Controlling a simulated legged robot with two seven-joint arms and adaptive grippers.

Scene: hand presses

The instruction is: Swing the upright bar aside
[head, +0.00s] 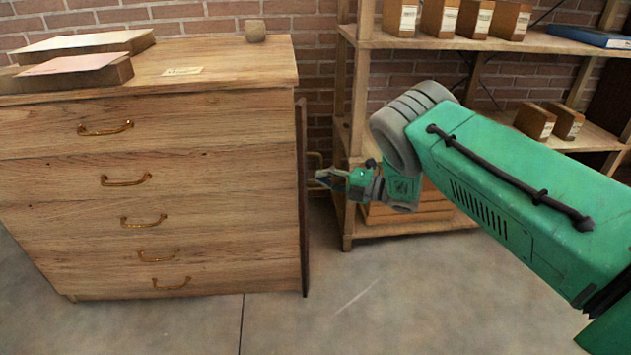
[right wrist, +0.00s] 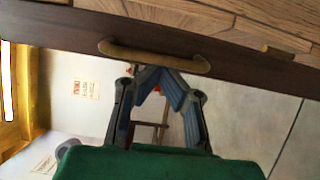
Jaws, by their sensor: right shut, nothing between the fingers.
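The upright bar (head: 303,215) is a dark wooden strip standing along the right edge of the wooden drawer chest (head: 200,205). A brass handle (head: 318,154) sticks out from its right side. In the right wrist view the bar (right wrist: 265,78) crosses the top of the picture, with the handle (right wrist: 155,57) on it. My right gripper (head: 322,178) is shut and empty beside the handle. In the right wrist view its fingertips (right wrist: 150,78) come together just below the handle; I cannot tell whether they touch it. My left gripper is not in view.
A wooden shelf rack (head: 352,125) with several boxes (head: 437,17) stands behind my right arm. Two flat boxes (head: 80,58) and a small block (head: 255,31) lie on the chest. The concrete floor (head: 390,295) in front is clear.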

